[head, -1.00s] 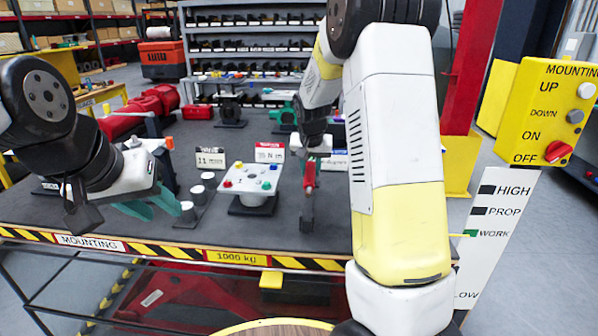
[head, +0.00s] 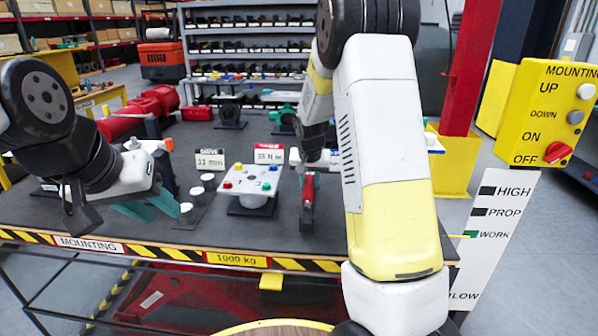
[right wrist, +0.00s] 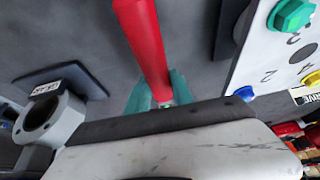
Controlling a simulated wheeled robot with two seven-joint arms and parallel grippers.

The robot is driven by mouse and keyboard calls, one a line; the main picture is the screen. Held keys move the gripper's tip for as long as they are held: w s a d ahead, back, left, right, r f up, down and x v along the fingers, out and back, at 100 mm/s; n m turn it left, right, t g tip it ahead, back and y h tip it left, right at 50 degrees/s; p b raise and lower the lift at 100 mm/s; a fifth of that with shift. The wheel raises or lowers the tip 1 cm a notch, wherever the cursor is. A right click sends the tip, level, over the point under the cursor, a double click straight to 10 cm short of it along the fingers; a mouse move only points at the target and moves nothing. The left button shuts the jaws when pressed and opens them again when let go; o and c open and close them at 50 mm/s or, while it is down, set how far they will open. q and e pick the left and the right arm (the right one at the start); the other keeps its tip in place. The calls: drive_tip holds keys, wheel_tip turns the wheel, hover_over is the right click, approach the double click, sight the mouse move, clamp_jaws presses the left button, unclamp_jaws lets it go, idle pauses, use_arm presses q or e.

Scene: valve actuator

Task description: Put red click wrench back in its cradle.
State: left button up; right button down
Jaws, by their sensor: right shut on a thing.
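The red click wrench (head: 308,188) is in my right gripper, over the right part of the bench in the head view. Its dark lower end points toward the front edge. In the right wrist view the red handle (right wrist: 143,42) runs up from between the teal fingers of my right gripper (right wrist: 158,98), which is shut on it. My left gripper (head: 152,203) has its teal fingers apart and empty, over the bench's front left. I cannot pick out the wrench's cradle for sure; a grey ring-shaped holder (right wrist: 42,122) with a small label stands left of the handle in the right wrist view.
A white plate with coloured knobs (head: 250,181) stands on the bench left of the wrench. Several small white-topped cylinders (head: 208,178) stand left of it. Label signs (head: 210,159) stand behind. A yellow control box (head: 553,110) is at the right.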

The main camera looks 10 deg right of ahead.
drive_tip(key=shift+f, duration=1.85)
idle(1.1)
drive_tip(key=c, duration=1)
unclamp_jaws()
drive_tip(key=shift+c, duration=0.2)
drive_tip(key=shift+v, duration=3.9)
drive_tip(key=shift+s, duration=0.1)
drive_tip(key=s+a+r+n+y, duration=0.1)
drive_tip(key=s+r, duration=0.4)
drive_tip(key=s, duration=0.5)
drive_tip(key=s+a+r+n+t+y, duration=0.1)
drive_tip(key=s+r, duration=0.3)
drive_tip(key=s, duration=0.6)
drive_tip(key=s+a+r+n+y, duration=0.1)
drive_tip(key=s+r, duration=0.4)
drive_tip(key=s, duration=0.5)
drive_tip(key=shift+a+r+n+t, duration=0.3)
drive_tip(key=shift+a+n, duration=0.1)
drive_tip(key=shift+a, duration=0.1)
